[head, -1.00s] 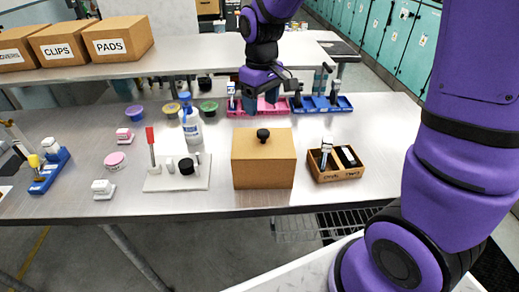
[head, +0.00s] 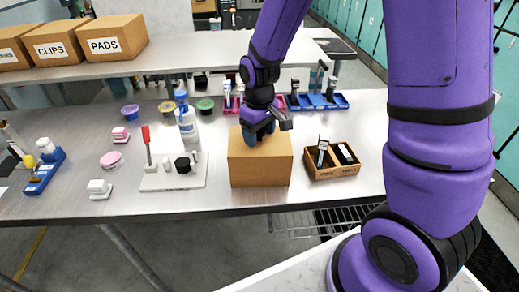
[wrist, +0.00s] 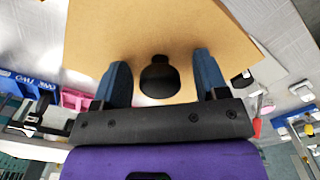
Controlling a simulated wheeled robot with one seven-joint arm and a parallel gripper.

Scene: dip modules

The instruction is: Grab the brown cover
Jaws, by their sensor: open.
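The brown cover (head: 260,168) is a box-shaped lid standing on the metal table in the middle of the head view. Its black knob is hidden there behind my gripper (head: 262,138). In the wrist view the cover's top (wrist: 155,35) fills the upper middle. The black knob (wrist: 159,77) stands between the two blue fingers of my gripper (wrist: 160,85), with a gap on each side. My gripper is open, low over the cover's top, and holds nothing.
A two-part wooden tray (head: 331,172) with dark items stands close to the right of the cover. A white board (head: 173,182) with small pieces lies to its left. Blue (head: 318,102) and pink trays are behind. The table's front edge is bare.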

